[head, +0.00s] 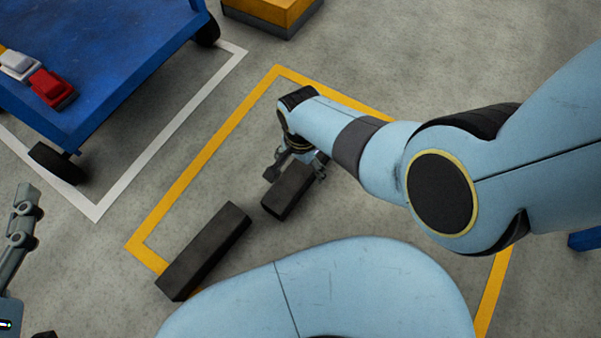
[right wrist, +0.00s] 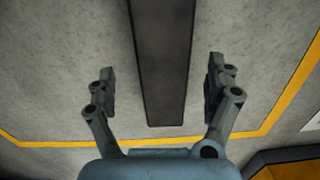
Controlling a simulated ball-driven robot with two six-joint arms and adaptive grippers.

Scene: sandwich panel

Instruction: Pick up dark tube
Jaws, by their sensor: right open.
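A short dark tube piece (head: 288,190) shows in the head view at my right gripper (head: 295,168), which reaches down over its upper end. A longer dark tube (head: 205,252) lies on the floor to its lower left, with a small gap between them. In the right wrist view a dark bar (right wrist: 164,65) runs down from the top edge and ends between the fingers of my open right gripper (right wrist: 160,88). Floor shows on both sides of it, so the fingers look clear of it. Part of my left gripper (head: 22,215) shows at the left edge; its opening is not clear.
A blue cart (head: 110,75) with black wheels stands at upper left, carrying a red item (head: 50,88) and a white one (head: 20,64). A yellow-topped block (head: 270,12) stands at the top.

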